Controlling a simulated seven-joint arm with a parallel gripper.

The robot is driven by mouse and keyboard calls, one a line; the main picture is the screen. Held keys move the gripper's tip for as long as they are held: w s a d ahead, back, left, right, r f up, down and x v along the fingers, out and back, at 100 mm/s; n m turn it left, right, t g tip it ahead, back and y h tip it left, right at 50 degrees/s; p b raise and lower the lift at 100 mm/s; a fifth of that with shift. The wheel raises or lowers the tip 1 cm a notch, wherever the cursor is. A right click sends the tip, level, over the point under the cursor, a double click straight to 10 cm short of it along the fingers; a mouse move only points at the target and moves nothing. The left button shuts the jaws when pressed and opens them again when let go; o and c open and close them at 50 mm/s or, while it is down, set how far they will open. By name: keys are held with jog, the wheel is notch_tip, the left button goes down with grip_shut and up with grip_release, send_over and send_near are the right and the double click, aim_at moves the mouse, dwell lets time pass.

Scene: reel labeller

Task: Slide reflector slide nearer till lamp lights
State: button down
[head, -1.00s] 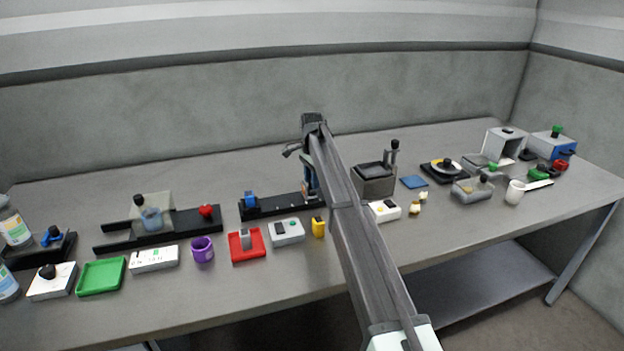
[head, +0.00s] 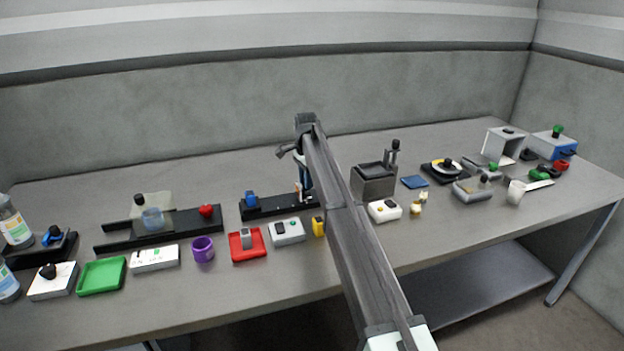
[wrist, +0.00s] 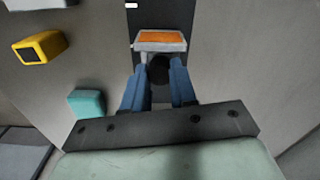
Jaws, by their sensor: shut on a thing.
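The reflector slide shows in the wrist view as a grey block with an orange face (wrist: 160,40) and a dark round knob (wrist: 158,70). It sits on a dark rail (wrist: 147,16). My gripper (wrist: 158,88) has its blue fingers shut on the knob. In the head view, my gripper (head: 303,186) is low over the right part of the black rail (head: 272,208), and my arm hides most of the slide.
In front of the rail are a grey box (head: 288,231) with a dark part and a green spot, a yellow block (head: 318,227) and a red tray (head: 246,246). A dark grey box with a lever (head: 373,184) stands to the right. Bare table lies behind the rail.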

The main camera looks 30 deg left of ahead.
jog(key=shift+s+a, duration=0.95)
jog(key=shift+a, duration=0.05)
jog(key=c, duration=0.9)
grip_release()
jog(key=shift+r, duration=0.1)
notch_tip(320, 180, up, 14)
jog(key=shift+f, duration=0.2)
jog(key=shift+d, duration=0.1)
